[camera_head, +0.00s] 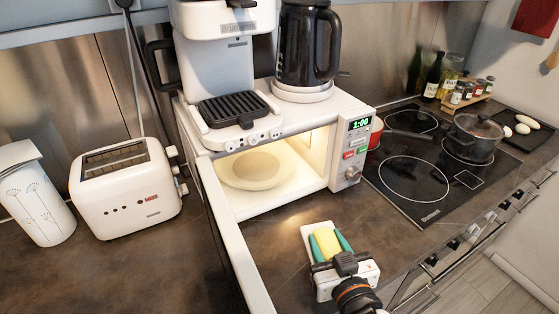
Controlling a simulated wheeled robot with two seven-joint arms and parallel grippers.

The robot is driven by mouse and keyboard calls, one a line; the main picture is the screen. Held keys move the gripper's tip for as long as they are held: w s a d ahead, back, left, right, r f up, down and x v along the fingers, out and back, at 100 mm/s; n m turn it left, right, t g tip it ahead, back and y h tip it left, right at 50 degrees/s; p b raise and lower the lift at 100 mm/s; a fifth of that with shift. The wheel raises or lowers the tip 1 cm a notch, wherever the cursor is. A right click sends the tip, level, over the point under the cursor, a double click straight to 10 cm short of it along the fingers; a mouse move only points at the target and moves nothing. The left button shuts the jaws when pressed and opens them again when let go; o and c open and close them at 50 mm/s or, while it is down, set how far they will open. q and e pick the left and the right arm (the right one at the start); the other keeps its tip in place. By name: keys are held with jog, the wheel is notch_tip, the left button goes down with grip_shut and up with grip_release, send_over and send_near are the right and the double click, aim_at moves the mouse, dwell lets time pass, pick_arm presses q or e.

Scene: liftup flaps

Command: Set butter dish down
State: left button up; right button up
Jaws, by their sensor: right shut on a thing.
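The butter dish (309,236) is a small white dish with a yellow block of butter (326,241) on it, in the head view at the lower centre. My right gripper (330,244) comes in from the bottom edge and is shut on the butter dish. Its green fingertips show on either side of the yellow block. The gripper body hides the near part of the dish. The dish looks level over the dark countertop (285,232); I cannot tell whether it touches it. My left gripper is not in view.
An open, lit microwave (358,125) holds a round plate (255,168); its white door (240,258) sticks out left of the dish. A coffee maker and a black kettle (308,45) stand on top. A toaster (125,190) is left, a hob (415,190) right. Counter around the dish is clear.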

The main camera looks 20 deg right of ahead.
jog(key=shift+m+h, duration=0.7)
jog(key=shift+h, duration=0.2)
jog(key=w+d+r, duration=0.1)
jog(key=w, duration=0.1)
jog(key=w+d+r, duration=0.1)
jog(key=d+r, duration=0.1)
jog(key=shift+w+d+r+p, duration=0.15)
jog(key=shift+w+r+p, duration=0.15)
jog(key=shift+w+p, duration=0.1)
jog(key=shift+g, duration=0.3)
notch_tip(320, 180, down, 5)
jog(key=shift+d+f+b, duration=0.1)
jog(key=shift+b, duration=0.4)
jog(key=shift+f+b, duration=0.35)
jog(key=shift+f, duration=1.8)
jog(key=shift+f, duration=0.15)
jog(key=o, duration=1.2)
